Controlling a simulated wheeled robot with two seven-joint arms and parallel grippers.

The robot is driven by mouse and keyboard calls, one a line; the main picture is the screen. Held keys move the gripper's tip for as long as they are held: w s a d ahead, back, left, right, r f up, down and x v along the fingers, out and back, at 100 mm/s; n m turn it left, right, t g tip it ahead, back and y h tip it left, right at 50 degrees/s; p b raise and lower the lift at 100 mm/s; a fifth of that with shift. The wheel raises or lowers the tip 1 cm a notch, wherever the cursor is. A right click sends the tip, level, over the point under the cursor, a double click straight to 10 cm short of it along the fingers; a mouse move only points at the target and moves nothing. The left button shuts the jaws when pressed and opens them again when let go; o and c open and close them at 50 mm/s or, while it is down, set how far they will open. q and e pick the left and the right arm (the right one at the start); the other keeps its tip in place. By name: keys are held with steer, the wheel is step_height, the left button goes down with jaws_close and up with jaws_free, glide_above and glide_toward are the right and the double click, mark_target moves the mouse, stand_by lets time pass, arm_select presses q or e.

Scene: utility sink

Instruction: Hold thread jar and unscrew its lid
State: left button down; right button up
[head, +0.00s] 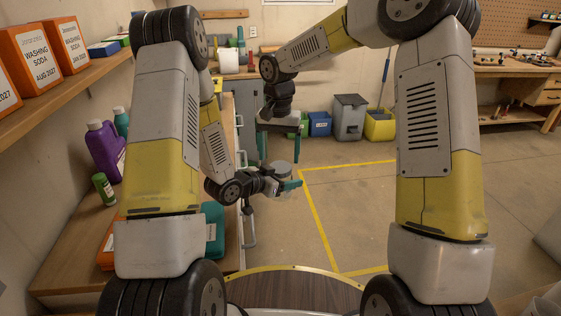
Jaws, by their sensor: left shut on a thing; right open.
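The thread jar (284,167) shows as a small round grey lid, with most of the body hidden behind my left gripper. My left gripper (288,186) has teal fingers and is shut on the jar, holding it upright in the air beside the workbench. My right gripper (279,157) points down just above the lid, open, with one teal finger on each side of it in the picture. I cannot tell whether the fingers touch the lid.
A wooden bench (75,240) at left holds a purple bottle (104,148), a green can (104,189) and a teal box (214,228). Orange washing soda boxes (68,43) stand on a shelf above. Bins (348,117) line the back wall. The floor at right is open.

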mark_target(280, 166)
steer(key=shift+d+r, duration=0.1)
steer(key=shift+r, duration=0.4)
steer(key=m, duration=0.2)
steer(key=r+m, duration=0.1)
steer(key=m, duration=0.1)
steer(key=shift+w+r, duration=0.1)
steer(key=shift+r, duration=0.1)
steer(key=m, duration=0.1)
steer(key=r+m, duration=0.1)
steer(key=m, duration=0.3)
steer(key=shift+d+r, duration=0.1)
steer(key=shift+r, duration=0.25)
steer(key=shift+m, duration=0.3)
steer(key=shift+f, duration=3.95)
steer(key=c, duration=1.5)
steer(key=n, duration=0.5)
steer(key=shift+n, duration=0.3)
steer(key=shift+c, duration=0.2)
steer(key=n, duration=0.4)
